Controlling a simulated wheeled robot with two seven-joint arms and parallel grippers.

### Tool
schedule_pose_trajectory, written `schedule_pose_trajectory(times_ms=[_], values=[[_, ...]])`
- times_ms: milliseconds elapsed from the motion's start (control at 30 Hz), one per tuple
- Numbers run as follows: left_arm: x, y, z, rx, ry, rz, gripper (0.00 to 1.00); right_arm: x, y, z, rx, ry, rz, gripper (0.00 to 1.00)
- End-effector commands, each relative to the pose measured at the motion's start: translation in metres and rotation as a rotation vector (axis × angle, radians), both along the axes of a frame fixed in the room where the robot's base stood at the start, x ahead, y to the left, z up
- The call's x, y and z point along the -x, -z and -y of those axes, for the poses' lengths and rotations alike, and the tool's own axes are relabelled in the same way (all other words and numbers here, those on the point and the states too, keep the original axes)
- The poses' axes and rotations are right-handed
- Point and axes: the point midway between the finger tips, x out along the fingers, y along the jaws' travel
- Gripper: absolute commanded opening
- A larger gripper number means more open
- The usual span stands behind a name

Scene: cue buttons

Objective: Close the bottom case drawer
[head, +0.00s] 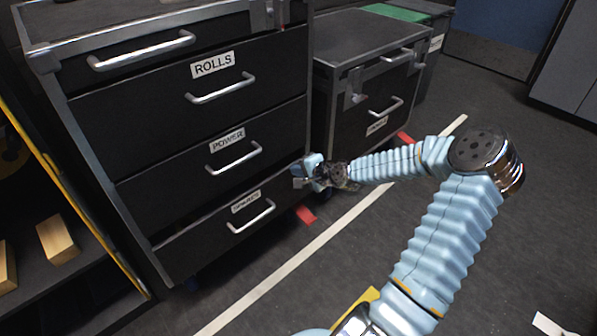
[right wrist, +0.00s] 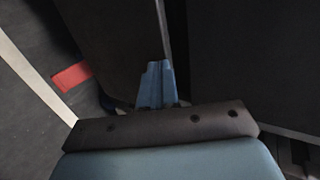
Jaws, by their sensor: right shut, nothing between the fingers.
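The bottom case drawer (head: 205,240) is the lowest black drawer of the large case at left. It has a silver bar handle (head: 251,217) and a white label (head: 245,202) too small to read surely. Its front looks nearly in line with the drawers above; I cannot tell whether a small gap remains. My right gripper (head: 306,179) is at the drawer's upper right edge, shut and empty. Its blue fingers also show in the right wrist view (right wrist: 157,85), close to a dark panel edge; contact is unclear. My left gripper is out of view.
Above are drawers labelled POWER (head: 227,140) and ROLLS (head: 213,65). A smaller dark case (head: 345,125) stands right of the large one. Red tape (head: 305,214) and a white line (head: 300,252) mark the floor. A shelf with wooden blocks (head: 57,240) is at left. Open floor lies right.

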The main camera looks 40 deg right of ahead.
Motion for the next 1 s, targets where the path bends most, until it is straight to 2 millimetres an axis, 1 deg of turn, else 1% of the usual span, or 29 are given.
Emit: schedule_pose_trajectory(times_ms=[200, 267, 433, 500, 567, 1000], values=[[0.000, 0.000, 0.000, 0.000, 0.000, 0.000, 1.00, 0.000, 0.000, 0.000, 0.000, 0.000, 0.000, 0.00], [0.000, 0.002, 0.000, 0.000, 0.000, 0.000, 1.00, -0.004, 0.001, -0.001, 0.000, -0.001, 0.001, 0.00], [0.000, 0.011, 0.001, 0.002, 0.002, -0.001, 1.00, -0.033, 0.003, -0.002, 0.003, -0.001, 0.001, 0.00], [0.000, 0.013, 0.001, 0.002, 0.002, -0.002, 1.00, -0.041, 0.002, -0.003, 0.001, 0.000, 0.001, 0.00], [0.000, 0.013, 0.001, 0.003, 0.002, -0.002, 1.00, -0.046, 0.001, -0.003, 0.001, 0.000, 0.002, 0.00], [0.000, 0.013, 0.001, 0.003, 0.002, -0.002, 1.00, -0.050, -0.003, -0.004, 0.001, 0.002, 0.011, 0.00]])
